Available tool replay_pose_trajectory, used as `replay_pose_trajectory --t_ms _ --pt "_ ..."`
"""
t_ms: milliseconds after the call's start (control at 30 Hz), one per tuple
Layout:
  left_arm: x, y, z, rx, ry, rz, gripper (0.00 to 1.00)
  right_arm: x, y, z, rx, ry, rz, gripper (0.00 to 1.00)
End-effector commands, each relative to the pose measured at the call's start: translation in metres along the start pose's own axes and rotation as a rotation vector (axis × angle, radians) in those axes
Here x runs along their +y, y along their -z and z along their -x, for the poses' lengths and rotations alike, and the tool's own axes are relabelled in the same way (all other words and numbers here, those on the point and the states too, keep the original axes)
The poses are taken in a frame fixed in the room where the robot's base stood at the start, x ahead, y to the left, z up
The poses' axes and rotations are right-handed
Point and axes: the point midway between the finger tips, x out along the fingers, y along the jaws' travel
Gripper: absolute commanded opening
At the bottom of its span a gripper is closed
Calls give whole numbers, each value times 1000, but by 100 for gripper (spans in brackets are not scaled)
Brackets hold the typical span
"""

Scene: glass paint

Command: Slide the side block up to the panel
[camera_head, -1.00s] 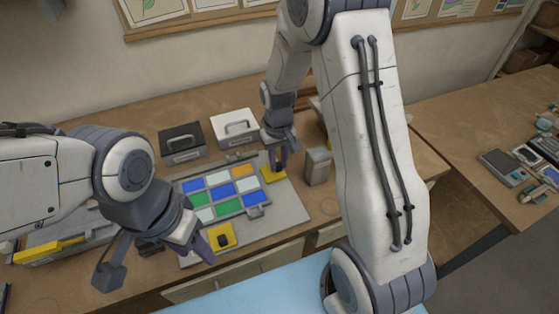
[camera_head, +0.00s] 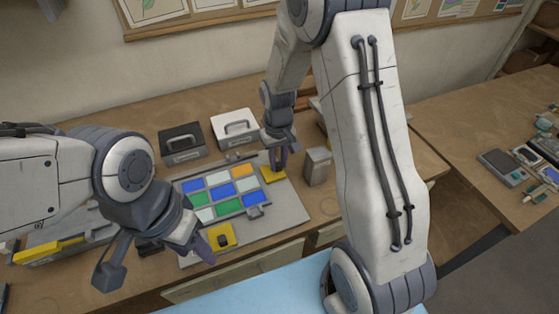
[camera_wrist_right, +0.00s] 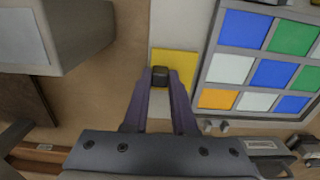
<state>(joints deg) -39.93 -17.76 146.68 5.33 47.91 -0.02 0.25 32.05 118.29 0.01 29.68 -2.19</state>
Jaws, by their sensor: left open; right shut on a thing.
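The panel (camera_head: 226,190) is a grid of blue, white, green and orange panes in a grey frame, lying on a pale board (camera_head: 287,205). The side block (camera_head: 273,176) is a yellow plate with a dark knob, beside the panel's right edge. It also shows in the right wrist view (camera_wrist_right: 175,62), close to the panel frame; I cannot tell if they touch. My right gripper (camera_wrist_right: 160,80) is shut on the knob. A second yellow block (camera_head: 221,243) with a dark knob lies at the panel's front edge. My left gripper (camera_head: 156,264) is open and empty, left of this block.
A black case (camera_head: 181,144) and a white case (camera_head: 233,129) stand behind the panel. A grey box (camera_head: 318,166) stands right of the side block. A grey tray with yellow trim (camera_head: 60,247) lies at left. The board's right front part is bare.

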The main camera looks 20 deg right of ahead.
Motion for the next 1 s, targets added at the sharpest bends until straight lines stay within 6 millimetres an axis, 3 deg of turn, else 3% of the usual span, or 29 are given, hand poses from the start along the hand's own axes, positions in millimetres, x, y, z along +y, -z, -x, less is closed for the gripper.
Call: replay_pose_trajectory --t_ms 233,467,700,733,800,1000 --pt "0 0 1 0 0 0 50 -2 0 1 1 0 1 0" --pt "0 0 3 0 0 0 50 -28 1 1 1 0 3 0" --pt "0 0 3 0 0 0 50 -30 1 1 1 2 1 0" --pt "0 0 3 0 0 0 50 -30 1 1 2 2 1 36" --pt "0 0 3 0 0 0 50 -29 1 1 2 1 1 55" --pt "0 0 2 0 0 0 50 -27 0 0 1 1 -1 55"
